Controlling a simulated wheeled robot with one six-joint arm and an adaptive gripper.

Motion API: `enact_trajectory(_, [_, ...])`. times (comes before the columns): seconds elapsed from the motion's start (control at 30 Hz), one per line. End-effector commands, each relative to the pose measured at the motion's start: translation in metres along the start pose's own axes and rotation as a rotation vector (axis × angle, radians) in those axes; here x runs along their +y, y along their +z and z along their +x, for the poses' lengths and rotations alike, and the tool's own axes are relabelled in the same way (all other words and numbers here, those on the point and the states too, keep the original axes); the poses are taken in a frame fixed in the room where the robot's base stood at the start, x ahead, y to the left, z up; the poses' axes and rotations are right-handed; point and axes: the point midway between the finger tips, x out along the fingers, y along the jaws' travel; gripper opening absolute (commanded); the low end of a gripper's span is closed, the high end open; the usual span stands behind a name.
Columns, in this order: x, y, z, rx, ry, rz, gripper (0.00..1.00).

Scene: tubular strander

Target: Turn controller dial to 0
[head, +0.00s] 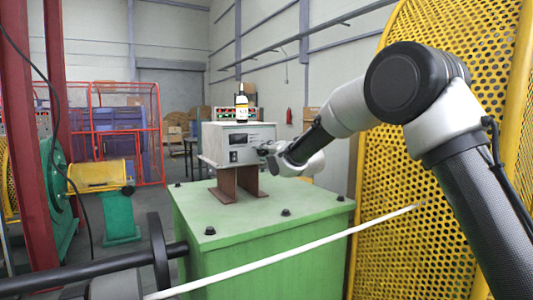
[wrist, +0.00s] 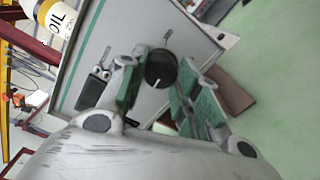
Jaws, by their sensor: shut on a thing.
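The controller (head: 225,144) is a pale box on brown supports on the green machine housing. Its dial (wrist: 161,68) is a black round knob with a white mark, seen in the wrist view on the panel face; the mark points toward the lower left of the knob in that view. My gripper (wrist: 158,84) has its two green-padded fingers on either side of the dial, shut on it. In the head view my gripper (head: 268,150) reaches the right part of the controller's front, and the dial is hidden behind it. The scale numbers cannot be read.
A yellow perforated guard (head: 400,215) stands close on the right. A white rod (head: 290,253) crosses the front.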

Motion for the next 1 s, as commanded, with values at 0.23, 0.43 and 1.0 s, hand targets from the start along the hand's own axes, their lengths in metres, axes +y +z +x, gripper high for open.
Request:
enact_trajectory(0.23, [-0.0021,-0.0015,0.0000,-0.008,0.000,-0.228,0.08])
enact_trajectory(0.43, [-0.0027,-0.0016,0.0000,-0.015,0.003,-0.397,0.08])
enact_trajectory(1.0, [-0.0042,-0.0017,0.0000,-0.025,0.005,-0.637,0.08])
